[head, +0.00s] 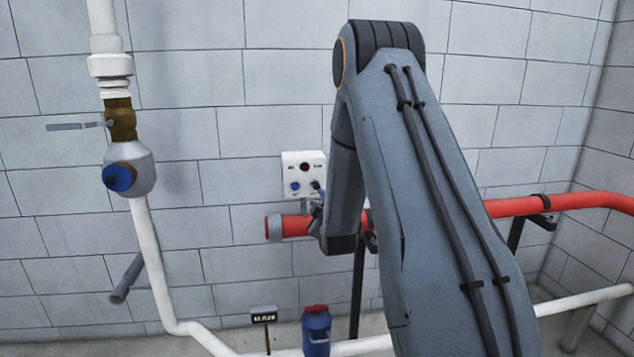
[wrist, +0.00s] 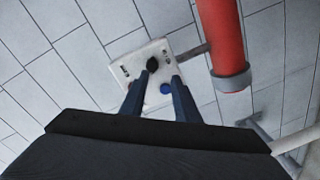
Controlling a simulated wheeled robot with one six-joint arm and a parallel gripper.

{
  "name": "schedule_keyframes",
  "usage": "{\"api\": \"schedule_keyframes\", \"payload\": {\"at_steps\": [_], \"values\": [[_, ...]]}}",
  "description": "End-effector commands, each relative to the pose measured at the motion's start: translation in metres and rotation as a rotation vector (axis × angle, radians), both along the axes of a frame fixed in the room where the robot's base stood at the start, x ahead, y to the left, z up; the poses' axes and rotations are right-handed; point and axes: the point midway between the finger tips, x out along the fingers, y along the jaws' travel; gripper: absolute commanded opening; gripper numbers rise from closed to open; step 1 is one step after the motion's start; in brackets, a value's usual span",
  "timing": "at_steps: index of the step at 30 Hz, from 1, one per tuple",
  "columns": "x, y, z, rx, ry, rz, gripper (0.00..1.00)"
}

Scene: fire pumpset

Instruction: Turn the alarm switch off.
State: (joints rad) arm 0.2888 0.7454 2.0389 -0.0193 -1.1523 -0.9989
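The alarm panel is a small white box (head: 303,160) on the block wall in the head view. It has a dark red lamp (head: 304,167) at the top, a blue knob (head: 295,186) lower left and a black knob (head: 316,186) lower right. In the wrist view the panel (wrist: 116,49) appears rotated, with the black knob (wrist: 152,64) and blue knob (wrist: 166,88) showing. My gripper (wrist: 159,76) is open, its two fingers apart in front of the panel. The black knob shows near the left fingertip; contact cannot be told. The lamp is not visible there.
A red pipe (head: 511,207) runs along the wall just below the panel, close to my gripper; its end shows in the wrist view (wrist: 221,45). A white pipe (head: 148,240) with a brass valve (head: 122,120) stands left. A blue canister (head: 316,333) is below.

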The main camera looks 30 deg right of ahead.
Motion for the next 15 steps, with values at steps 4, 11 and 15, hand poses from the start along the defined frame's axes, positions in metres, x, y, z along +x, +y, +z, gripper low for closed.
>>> {"api": "schedule_keyframes", "payload": {"at_steps": [4,11,15], "values": [[0.004,-0.009,0.009,-0.052,-0.045,-0.008,0.29],[0.032,-0.017,0.01,-0.057,-0.05,-0.008,0.29],[0.052,-0.023,0.01,-0.056,-0.049,-0.007,0.29]]}}
